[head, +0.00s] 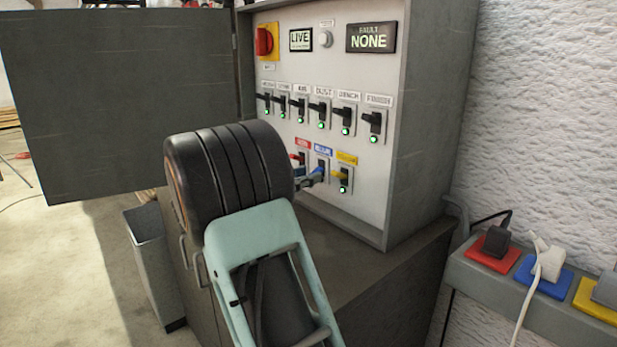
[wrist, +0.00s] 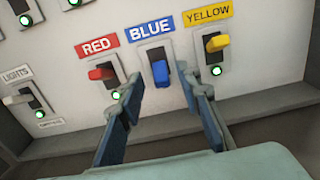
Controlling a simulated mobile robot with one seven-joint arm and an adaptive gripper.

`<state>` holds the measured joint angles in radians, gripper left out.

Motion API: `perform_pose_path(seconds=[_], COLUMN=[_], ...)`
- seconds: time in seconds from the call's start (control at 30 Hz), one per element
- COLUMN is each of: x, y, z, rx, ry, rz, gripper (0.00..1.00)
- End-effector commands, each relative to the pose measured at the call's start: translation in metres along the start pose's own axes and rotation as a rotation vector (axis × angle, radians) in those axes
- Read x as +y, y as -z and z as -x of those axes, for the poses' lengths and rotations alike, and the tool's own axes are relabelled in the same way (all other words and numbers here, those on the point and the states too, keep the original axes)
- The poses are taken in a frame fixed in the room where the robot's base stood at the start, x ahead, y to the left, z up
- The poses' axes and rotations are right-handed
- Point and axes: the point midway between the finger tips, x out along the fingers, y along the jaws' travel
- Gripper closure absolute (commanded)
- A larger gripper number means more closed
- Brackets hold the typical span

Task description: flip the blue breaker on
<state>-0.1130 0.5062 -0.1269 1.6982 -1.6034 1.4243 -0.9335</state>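The blue breaker (wrist: 160,72) sits under its blue "BLUE" label (wrist: 149,32), between the red breaker (wrist: 102,74) and the yellow breaker (wrist: 217,43). Its blue lever points down in the wrist view, and no lit lamp shows at it; the lever may hide it. My gripper (wrist: 159,80) is open, with one finger on each side of the blue breaker; I cannot tell whether they touch it. In the head view my gripper (head: 311,178) reaches to the panel and partly covers this breaker. Green lamps are lit at the red and yellow breakers.
The panel (head: 365,210) has an upper row of black-levered breakers (head: 320,110) with green lamps. Its displays read "LIVE" (head: 300,40) and "FAULT NONE" (head: 370,38). A red rotary switch (head: 265,41) is at upper left. An open grey door (head: 120,100) stands left; a socket strip (head: 480,280) is right.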

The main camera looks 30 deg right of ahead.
Motion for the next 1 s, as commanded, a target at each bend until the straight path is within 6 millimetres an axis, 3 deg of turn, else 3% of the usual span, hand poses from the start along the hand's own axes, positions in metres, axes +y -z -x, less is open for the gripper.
perform_pose_path(seconds=[0.17, 0.47, 0.77, 1.0], x=[0.000, 0.000, 0.000, 0.000], y=[0.001, 0.000, 0.000, -0.001], z=[-0.014, -0.016, -0.016, -0.016], rx=[0.001, 0.001, 0.001, 0.006], ry=[0.001, 0.000, 0.000, 0.000], rz=[0.000, 0.001, 0.000, 0.000], gripper=[0.68, 0.68, 1.00, 1.00])
